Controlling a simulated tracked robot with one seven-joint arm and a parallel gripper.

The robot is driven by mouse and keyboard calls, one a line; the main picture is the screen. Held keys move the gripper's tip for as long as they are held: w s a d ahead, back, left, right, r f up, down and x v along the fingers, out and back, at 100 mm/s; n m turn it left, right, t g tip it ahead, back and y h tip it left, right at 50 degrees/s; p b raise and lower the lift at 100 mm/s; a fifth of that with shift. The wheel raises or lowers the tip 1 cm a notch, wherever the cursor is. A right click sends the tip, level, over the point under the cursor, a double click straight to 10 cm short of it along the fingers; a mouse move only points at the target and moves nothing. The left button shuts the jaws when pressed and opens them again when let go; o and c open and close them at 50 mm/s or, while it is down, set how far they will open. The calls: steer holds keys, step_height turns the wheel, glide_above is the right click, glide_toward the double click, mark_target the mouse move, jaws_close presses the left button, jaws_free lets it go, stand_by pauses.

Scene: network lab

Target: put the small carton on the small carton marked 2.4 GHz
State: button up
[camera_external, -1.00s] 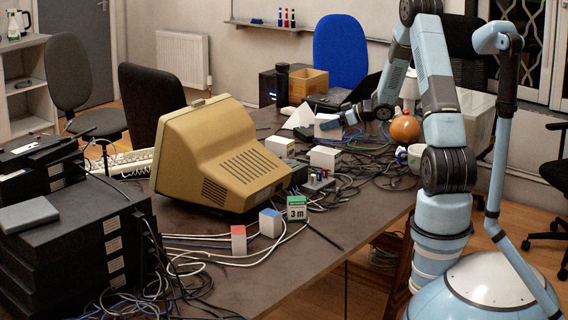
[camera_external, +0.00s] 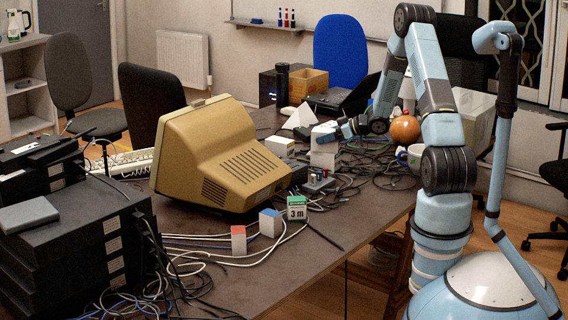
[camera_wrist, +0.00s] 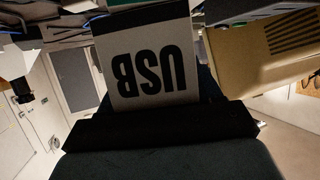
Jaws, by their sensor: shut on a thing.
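My gripper (camera_external: 338,130) is shut on a small white carton (camera_external: 323,138). In the wrist view, the carton's face (camera_wrist: 150,62) reads "USB" upside down, with my dark gripper (camera_wrist: 160,125) across its lower edge. In the external view, the held carton appears directly over another small white carton (camera_external: 324,159) on the table; I cannot tell whether they touch. A second small white carton (camera_external: 280,147) stands to the left, behind the monitor. No "2.4 GHz" marking is readable on either.
The beige monitor (camera_external: 222,155) stands left of the cartons. Cables (camera_external: 365,165) tangle to their right, near an orange ball (camera_external: 404,130). A white pyramid (camera_external: 301,116) stands behind. Bare table (camera_external: 290,265) lies at the front.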

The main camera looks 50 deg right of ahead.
steer(key=o, duration=1.2)
steer(key=shift+c, duration=0.2)
steer(key=shift+s+d+r, duration=0.1)
steer(key=shift+s+r, duration=0.05)
steer(key=v, duration=1.1)
steer(key=w+a+r+m+h, duration=0.1)
steer(key=w+a+r+h, duration=0.15)
steer(key=r, duration=0.35)
steer(key=w+a+r+h, duration=0.1)
steer(key=a+r+h, duration=0.15)
steer(key=r, duration=0.45)
steer(key=s+a+r+m+g+h, duration=0.2)
steer(key=s+a+r+h, duration=0.25)
steer(key=a+r, duration=0.35)
steer(key=s+a+r+g+y, duration=0.2)
steer(key=s+a, duration=0.8)
steer(key=s, duration=0.3)
steer(key=s+a+r+m+g+y, duration=0.1)
steer(key=s+a+r+g+y, duration=0.1)
steer(key=s+a, duration=0.8)
steer(key=s, duration=0.4)
steer(key=shift+s+m+g, duration=0.15)
steer(key=shift+m+g, duration=0.15)
steer(key=shift+g, duration=0.1)
